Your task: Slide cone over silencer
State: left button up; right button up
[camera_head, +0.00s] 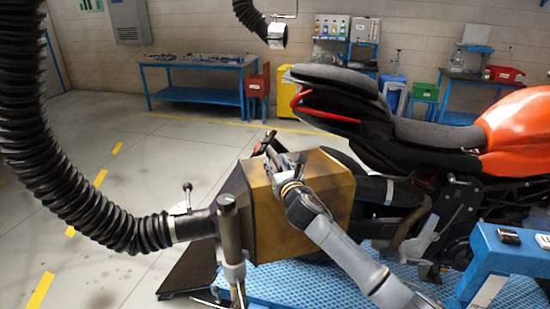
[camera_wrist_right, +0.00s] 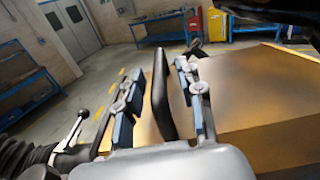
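The cone (camera_head: 318,215) is a boxy, brass-coloured hood joined to a thick black corrugated hose (camera_head: 62,190). It sits at the motorcycle's rear, beside a dark tube that looks like the silencer (camera_head: 385,190). The tube's left end is hidden by the cone, so I cannot tell whether it is inside. My right gripper (camera_head: 277,163) is at the cone's upper left edge. In the right wrist view, a black upright handle (camera_wrist_right: 161,93) stands between the open fingers of my right gripper (camera_wrist_right: 158,100), with a gap at the left finger.
The motorcycle (camera_head: 425,135) with an orange tank fills the right side. A blue platform (camera_head: 310,285) lies below, and a blue stand (camera_head: 510,255) is at right. Blue benches (camera_head: 195,97) line the wall; the left floor is clear.

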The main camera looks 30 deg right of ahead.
jog(key=shift+x, duration=0.85)
grip_shut()
